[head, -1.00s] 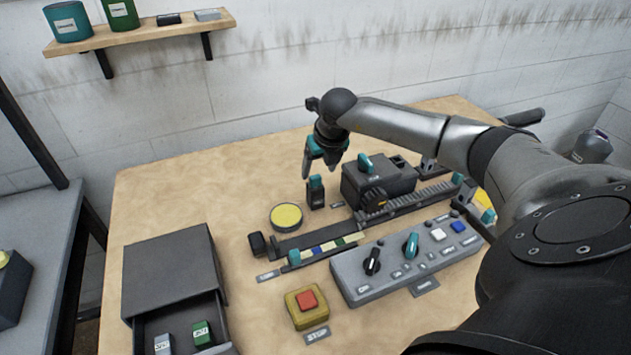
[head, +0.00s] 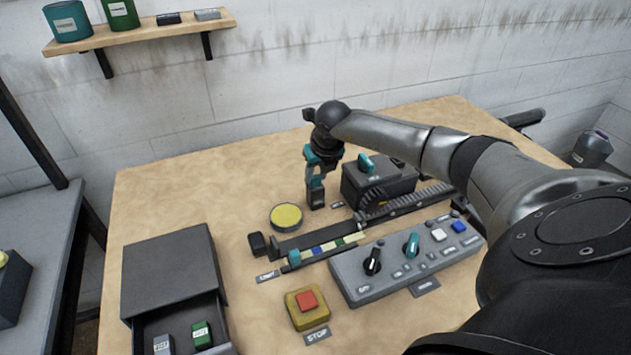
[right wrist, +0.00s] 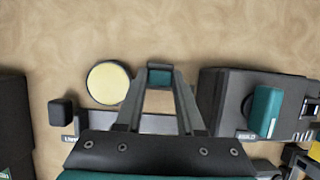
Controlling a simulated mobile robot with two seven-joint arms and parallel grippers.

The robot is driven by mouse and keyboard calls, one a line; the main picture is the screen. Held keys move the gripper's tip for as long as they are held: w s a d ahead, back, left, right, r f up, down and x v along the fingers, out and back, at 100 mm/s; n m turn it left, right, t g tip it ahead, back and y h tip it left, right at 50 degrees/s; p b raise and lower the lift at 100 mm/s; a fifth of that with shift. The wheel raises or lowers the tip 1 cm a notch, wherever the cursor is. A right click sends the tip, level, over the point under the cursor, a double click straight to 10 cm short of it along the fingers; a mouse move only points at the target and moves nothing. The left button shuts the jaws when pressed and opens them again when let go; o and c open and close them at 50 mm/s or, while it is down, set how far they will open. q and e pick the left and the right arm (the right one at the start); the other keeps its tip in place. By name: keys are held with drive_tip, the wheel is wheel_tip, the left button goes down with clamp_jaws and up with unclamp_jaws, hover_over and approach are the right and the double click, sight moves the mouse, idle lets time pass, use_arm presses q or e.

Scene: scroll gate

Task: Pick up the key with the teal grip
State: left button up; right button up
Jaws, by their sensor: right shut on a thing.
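The key with the teal grip (right wrist: 160,77) shows between my right fingertips in the right wrist view. In the head view it stands in a small black holder (head: 316,196), left of the dark gear box. My right gripper (head: 316,178) has come down over it from above and is shut on the teal grip. The key's lower part is hidden in the holder. My left gripper is not in view.
A dark box with a teal knob (head: 366,163) stands close right of the gripper. A yellow round button (head: 286,217) is to the left. A grey control panel (head: 405,260), a red stop button (head: 307,301) and an open drawer (head: 180,335) are nearer. The table's back left is clear.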

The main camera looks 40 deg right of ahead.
sight(316, 178)
clamp_jaws()
wheel_tip(316, 178, up, 20)
drive_tip(key=p, duration=0.1)
idle(0.6)
